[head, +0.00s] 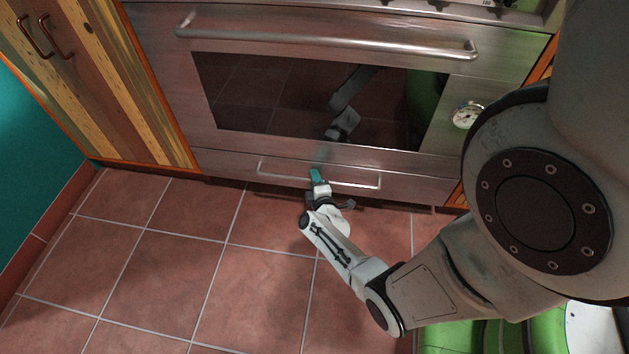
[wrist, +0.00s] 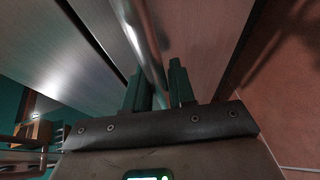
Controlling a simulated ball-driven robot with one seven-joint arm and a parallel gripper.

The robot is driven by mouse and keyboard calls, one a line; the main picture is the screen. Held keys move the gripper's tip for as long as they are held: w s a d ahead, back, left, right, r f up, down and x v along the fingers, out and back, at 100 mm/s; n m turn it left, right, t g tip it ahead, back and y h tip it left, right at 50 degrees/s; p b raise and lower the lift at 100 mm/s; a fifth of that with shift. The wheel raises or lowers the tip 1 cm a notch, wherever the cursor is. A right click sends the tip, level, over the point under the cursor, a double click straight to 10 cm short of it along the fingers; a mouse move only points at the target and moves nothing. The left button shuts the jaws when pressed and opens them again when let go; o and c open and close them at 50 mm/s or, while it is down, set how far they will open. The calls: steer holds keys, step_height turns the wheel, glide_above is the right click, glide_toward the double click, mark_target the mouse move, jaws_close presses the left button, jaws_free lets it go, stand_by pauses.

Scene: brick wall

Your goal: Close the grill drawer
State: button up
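The grill drawer (head: 225,168) is the low steel front under the oven door in the head view. It looks flush or nearly flush with the oven front; a small gap cannot be ruled out. Its thin bar handle (head: 355,183) runs across the front. My gripper (head: 316,176) is at the middle of this handle, its teal fingertips over the bar. In the wrist view, the handle (wrist: 147,45) passes between the two dark teal fingers of my gripper (wrist: 160,82). The fingers are close together and look shut on the bar; the contact itself is partly hidden.
A wooden cabinet (head: 90,90) stands to the left beside a teal wall (head: 25,170). The tiled floor (head: 160,260) in front is clear.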

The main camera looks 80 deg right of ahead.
steer(key=shift+o, duration=1.4)
steer(key=shift+d, duration=0.15)
steer(key=shift+r, duration=0.1)
steer(key=shift+r, duration=0.1)
steer(key=shift+s+a+r+p, duration=0.1)
steer(key=shift+a+r+p, duration=0.05)
steer(key=shift+a+p, duration=0.2)
steer(key=f+p+v, duration=0.1)
steer(key=p+v, duration=0.4)
steer(key=v, duration=0.5)
steer(key=shift+s, duration=0.15)
steer(key=shift+a, duration=0.15)
